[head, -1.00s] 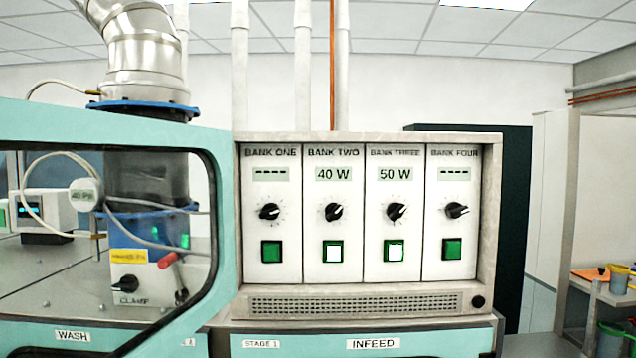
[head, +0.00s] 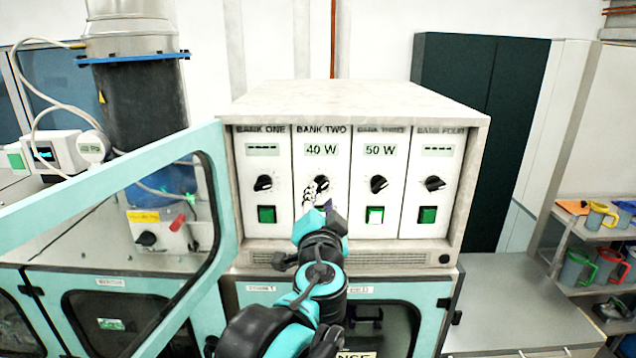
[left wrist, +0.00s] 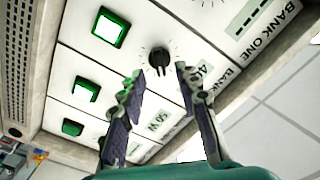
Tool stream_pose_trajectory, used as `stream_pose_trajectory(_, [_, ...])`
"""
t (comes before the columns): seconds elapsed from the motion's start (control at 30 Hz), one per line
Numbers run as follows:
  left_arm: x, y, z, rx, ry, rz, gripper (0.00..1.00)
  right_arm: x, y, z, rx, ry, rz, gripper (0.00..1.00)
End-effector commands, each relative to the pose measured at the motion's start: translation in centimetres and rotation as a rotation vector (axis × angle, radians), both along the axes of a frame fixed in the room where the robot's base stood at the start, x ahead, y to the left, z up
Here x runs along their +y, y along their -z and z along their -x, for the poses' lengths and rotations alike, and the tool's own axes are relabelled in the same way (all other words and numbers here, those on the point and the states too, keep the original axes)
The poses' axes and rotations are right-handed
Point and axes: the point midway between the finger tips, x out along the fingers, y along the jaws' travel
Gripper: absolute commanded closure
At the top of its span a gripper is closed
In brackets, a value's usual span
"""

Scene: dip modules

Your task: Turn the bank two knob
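The bank two knob (head: 322,184) is a black pointer knob on a white panel, under a display (head: 321,150) reading 40 W. My left gripper (head: 317,196) is in front of it, its fingers partly covering the knob and the button below. In the left wrist view, my left gripper (left wrist: 158,72) is open. The bank two knob (left wrist: 159,57) shows in the gap just beyond the two fingertips. I cannot tell whether either finger touches it. The lit bank two button (left wrist: 110,27) shows beside the knob. My right gripper is not in view.
The bank one knob (head: 263,183) and bank three knob (head: 379,184) are close on either side, with the bank four knob (head: 434,183) farther right. The panels sit recessed in a grey housing (head: 350,98). A teal-framed window (head: 222,190) stands open at left.

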Motion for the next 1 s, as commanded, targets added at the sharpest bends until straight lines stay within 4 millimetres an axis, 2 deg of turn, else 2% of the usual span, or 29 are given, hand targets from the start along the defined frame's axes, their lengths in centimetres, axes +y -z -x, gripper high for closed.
stream_pose_trajectory(0.1, [0.1,-0.2,-2.1,0.001,-0.002,0.000,0.67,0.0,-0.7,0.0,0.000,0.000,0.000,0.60])
stream_pose_trajectory(0.3, [0.1,-0.1,-4.4,0.001,-0.001,0.000,0.67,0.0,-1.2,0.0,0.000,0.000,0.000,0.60])
stream_pose_trajectory(0.63, [0.0,0.0,-4.9,0.001,-0.001,0.000,0.67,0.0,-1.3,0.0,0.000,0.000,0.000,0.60])
stream_pose_trajectory(0.67, [0.0,0.0,-4.9,0.001,-0.001,0.000,0.72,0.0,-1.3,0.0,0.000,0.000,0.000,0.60])
stream_pose_trajectory(0.77, [0.0,0.0,-4.9,0.001,-0.001,0.000,0.99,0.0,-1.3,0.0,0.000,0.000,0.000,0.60])
stream_pose_trajectory(1.0, [0.0,0.0,-4.9,0.001,0.000,-0.002,1.00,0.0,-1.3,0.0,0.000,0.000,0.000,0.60])
